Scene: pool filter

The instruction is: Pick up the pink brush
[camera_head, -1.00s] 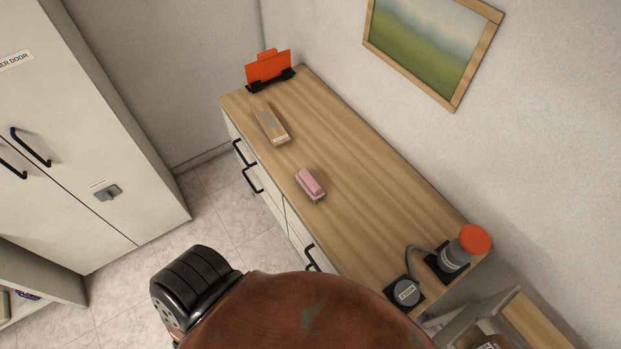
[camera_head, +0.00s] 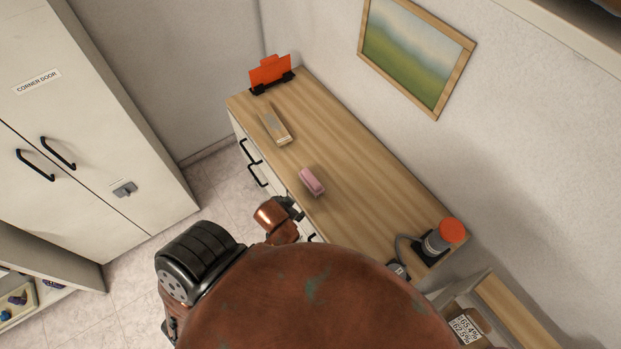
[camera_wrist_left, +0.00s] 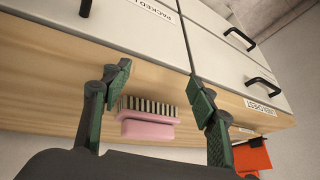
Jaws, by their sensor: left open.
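The pink brush (camera_head: 312,181) lies on the wooden counter top (camera_head: 345,150), near its front edge in the head view. In the left wrist view the pink brush (camera_wrist_left: 147,128) shows with its dark and pale bristles along one side, between the two spread fingers. My left gripper (camera_wrist_left: 163,108) is open and empty, its fingers apart on either side of the brush in that picture. In the head view the left gripper (camera_head: 293,208) is partly seen at the counter's front edge, close to the brush and apart from it. My right gripper is not in view.
A pale wooden block-like item (camera_head: 275,128) lies farther back on the counter. An orange folder in a black stand (camera_head: 270,73) is at the far end. A grey device with an orange cap (camera_head: 445,235) stands at the near end. Drawers with black handles (camera_head: 252,163) line the front.

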